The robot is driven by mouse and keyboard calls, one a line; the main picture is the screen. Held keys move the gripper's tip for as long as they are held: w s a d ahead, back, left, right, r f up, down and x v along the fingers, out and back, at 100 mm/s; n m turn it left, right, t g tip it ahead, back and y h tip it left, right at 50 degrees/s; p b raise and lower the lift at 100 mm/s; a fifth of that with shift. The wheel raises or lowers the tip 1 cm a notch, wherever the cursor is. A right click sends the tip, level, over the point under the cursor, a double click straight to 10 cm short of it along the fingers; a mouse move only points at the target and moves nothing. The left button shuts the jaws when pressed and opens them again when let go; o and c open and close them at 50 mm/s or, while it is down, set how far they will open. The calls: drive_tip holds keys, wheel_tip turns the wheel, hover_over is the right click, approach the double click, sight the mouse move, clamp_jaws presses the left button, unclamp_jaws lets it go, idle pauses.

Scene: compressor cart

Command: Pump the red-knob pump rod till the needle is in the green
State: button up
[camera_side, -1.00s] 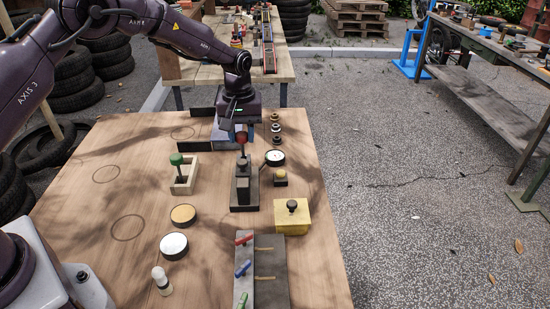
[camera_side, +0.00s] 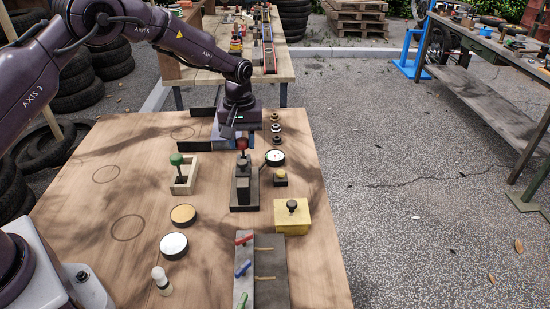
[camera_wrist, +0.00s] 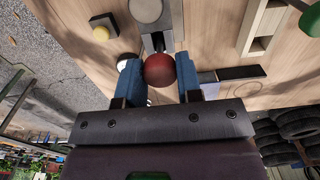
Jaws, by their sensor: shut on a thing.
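The red knob (camera_side: 242,144) tops the pump rod on a dark pump body (camera_side: 244,188) in the side view. My gripper (camera_side: 240,138) comes from behind and above. In the wrist view, the blue fingers of my gripper (camera_wrist: 159,70) are shut on the red knob (camera_wrist: 159,71), one on each side. The rod is mostly hidden behind the knob there. A round white-faced gauge (camera_side: 275,157) lies just right of the pump; its needle is too small to read. In the wrist view, the left finger partly hides the gauge.
A green-knobbed handle (camera_side: 177,159) in a pale frame stands left of the pump. A yellow box (camera_side: 292,218) with a black knob is at front right. A grey panel (camera_side: 272,290) with coloured levers is in front. Several dark round knobs (camera_side: 275,127) stand behind the gauge.

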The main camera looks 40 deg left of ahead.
drive_tip(key=shift+f, duration=0.5)
drive_tip(key=shift+r, duration=2.05)
drive_tip(key=shift+f, duration=0.1)
drive_tip(key=shift+f, duration=1.95)
